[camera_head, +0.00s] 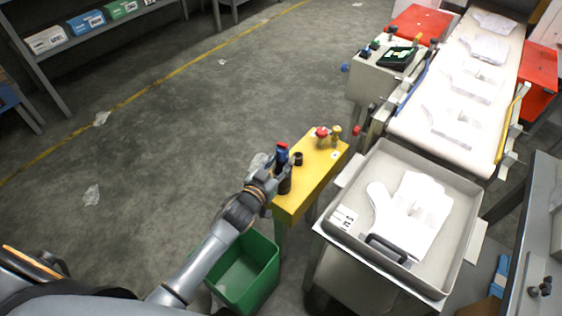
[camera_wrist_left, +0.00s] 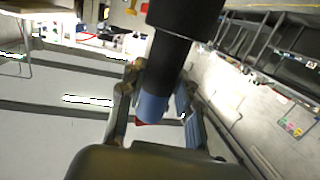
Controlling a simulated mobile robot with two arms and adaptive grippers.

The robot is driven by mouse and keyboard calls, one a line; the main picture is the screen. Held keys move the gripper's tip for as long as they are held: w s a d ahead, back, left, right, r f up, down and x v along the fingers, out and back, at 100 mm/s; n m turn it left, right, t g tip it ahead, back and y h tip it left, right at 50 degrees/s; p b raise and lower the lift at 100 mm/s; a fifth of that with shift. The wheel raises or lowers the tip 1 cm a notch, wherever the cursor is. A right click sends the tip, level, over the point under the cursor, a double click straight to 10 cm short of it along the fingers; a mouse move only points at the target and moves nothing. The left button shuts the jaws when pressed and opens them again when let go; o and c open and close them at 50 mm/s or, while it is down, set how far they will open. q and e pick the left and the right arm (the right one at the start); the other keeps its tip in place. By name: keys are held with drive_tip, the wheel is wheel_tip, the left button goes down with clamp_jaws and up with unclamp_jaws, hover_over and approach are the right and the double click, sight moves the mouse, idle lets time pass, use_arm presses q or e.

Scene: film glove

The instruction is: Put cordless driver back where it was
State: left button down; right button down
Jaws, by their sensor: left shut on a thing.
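The cordless driver (camera_head: 283,155), dark with a blue band and a red tip at its upper end, stands roughly upright at the near left end of the narrow yellow stand (camera_head: 310,182). My left gripper (camera_head: 281,180) is shut on it. In the left wrist view the driver (camera_wrist_left: 170,62) shows as a black cylinder with a blue end between the fingers of my left gripper (camera_wrist_left: 158,95). Its lower end is partly hidden by the gripper, so I cannot tell whether it touches the stand. My right gripper is not in view.
A short dark cylinder (camera_head: 298,159) stands close beside the driver. Red and brass knobs (camera_head: 322,132) sit at the stand's far end. A green bin (camera_head: 243,272) is below my arm. A grey tray (camera_head: 366,172) with a white glove shape stands to the right. Floor at left is open.

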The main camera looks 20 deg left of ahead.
use_arm(q)
drive_tip(key=c, duration=0.9)
unclamp_jaws()
drive_tip(key=shift+c, duration=0.2)
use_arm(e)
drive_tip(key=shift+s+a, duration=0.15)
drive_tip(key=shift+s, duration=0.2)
use_arm(q)
drive_tip(key=shift+r, duration=0.1)
drive_tip(key=shift+s, duration=0.35)
drive_tip(key=v, duration=1.1)
drive_tip(key=shift+s, duration=0.15)
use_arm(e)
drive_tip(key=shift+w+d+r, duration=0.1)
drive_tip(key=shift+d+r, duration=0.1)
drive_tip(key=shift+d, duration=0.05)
